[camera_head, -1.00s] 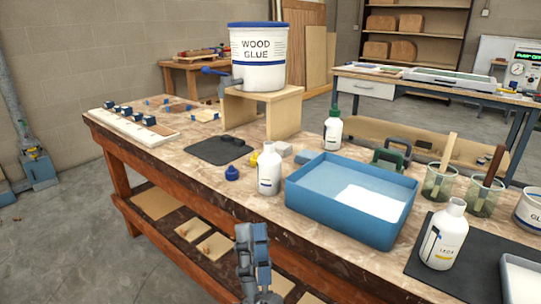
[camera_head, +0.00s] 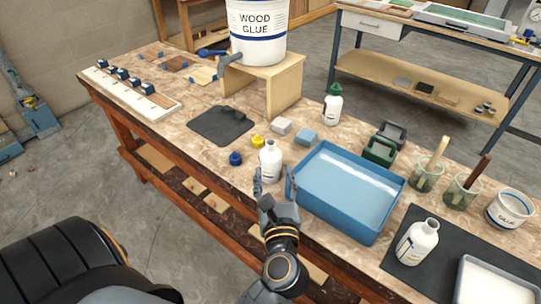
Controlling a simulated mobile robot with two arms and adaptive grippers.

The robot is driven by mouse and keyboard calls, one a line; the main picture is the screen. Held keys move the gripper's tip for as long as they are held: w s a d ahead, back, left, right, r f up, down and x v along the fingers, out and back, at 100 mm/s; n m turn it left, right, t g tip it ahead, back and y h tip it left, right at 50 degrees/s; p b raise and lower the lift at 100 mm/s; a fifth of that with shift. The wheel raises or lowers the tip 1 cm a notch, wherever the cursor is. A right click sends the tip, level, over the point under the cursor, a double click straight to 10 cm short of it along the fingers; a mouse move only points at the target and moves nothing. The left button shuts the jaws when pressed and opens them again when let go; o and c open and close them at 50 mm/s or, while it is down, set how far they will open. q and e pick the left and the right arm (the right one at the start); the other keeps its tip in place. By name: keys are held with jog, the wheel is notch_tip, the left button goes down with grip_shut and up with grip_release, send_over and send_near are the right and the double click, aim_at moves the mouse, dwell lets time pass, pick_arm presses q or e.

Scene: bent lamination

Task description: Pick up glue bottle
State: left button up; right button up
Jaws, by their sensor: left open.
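A white open-necked bottle (camera_head: 270,158) stands upright near the front edge of the workbench, left of the blue tray. My left gripper (camera_head: 273,182) is open at the near side of this bottle, with one finger on each side of its lower part. I cannot tell whether the fingers touch it. A second white bottle (camera_head: 332,107) with a green cap stands behind the tray. A third white, open bottle (camera_head: 417,244) stands on a dark mat at the right. My right gripper is not in view.
The blue tray (camera_head: 350,225) is close to the right of my left gripper. A blue cap (camera_head: 235,158) and a yellow cap (camera_head: 258,141) lie left of the bottle. A wood glue bucket (camera_head: 257,30) stands on a wooden stand (camera_head: 290,82) behind.

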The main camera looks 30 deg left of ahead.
aim_at(271, 148)
pick_arm(q)
jog(key=p+x, duration=0.1)
jog(key=x, duration=0.4)
jog(key=shift+w+a, duration=0.1)
jog(key=shift+w, duration=0.1)
jog(key=p+x, duration=0.1)
jog(key=x, duration=0.4)
jog(key=shift+r+p, duration=0.2)
jog(key=shift+p, duration=0.2)
jog(key=shift+w+a+f, duration=0.1)
jog(key=shift+w, duration=0.1)
jog(key=shift+c, duration=0.4)
grip_shut()
